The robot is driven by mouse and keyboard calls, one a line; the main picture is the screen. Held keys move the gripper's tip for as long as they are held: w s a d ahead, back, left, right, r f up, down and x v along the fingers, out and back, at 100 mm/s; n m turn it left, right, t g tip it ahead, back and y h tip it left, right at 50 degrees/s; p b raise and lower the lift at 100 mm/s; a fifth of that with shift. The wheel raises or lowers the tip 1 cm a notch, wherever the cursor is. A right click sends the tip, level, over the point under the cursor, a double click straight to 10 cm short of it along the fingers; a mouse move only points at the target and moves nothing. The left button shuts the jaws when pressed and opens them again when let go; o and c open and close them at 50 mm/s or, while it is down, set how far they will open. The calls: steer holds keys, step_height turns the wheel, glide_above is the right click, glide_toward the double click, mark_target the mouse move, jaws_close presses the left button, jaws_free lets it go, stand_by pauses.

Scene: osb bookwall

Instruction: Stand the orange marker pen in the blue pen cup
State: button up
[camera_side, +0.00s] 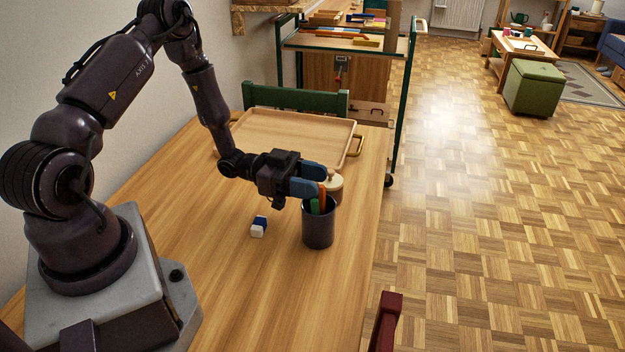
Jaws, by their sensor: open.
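The dark blue pen cup (318,229) stands upright on the wooden table. The orange marker pen (322,199) stands upright in it, with its upper part showing above the rim and its lower end hidden inside. A green pen (314,206) stands beside it in the cup. My gripper (320,180) is just above the cup with its blue fingers open, one on the far side and one on the near side at the marker's top. I cannot tell whether a finger touches the marker.
A white and blue eraser (259,226) lies left of the cup. A light wooden jar with a knobbed lid (334,186) stands close behind the cup. A wooden tray (290,133) lies farther back. The table's front left is clear; its right edge is near the cup.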

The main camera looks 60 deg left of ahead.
steer(key=v, duration=1.2)
steer(key=shift+s+a, duration=0.2)
steer(key=shift+a, duration=0.1)
